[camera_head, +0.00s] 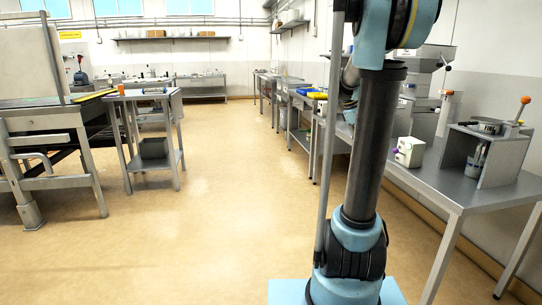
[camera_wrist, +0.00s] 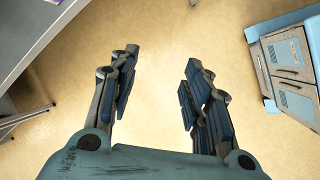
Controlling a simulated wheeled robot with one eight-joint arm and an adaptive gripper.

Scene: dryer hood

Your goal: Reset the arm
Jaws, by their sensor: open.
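My gripper (camera_wrist: 157,88) shows in the wrist view with its two fingers spread wide apart. It is open and nothing is between the fingers; only the tan floor shows below them. In the head view my blue and black arm (camera_head: 358,150) rises on the right side of the picture, and its upper end leaves the frame at the top. My gripper does not show in the head view.
A grey metal table (camera_head: 446,192) along the right wall carries a white box (camera_head: 409,152) and a grey machine (camera_head: 487,153). The tan floor (camera_head: 215,200) between is clear. My blue-grey base shows in the wrist view.

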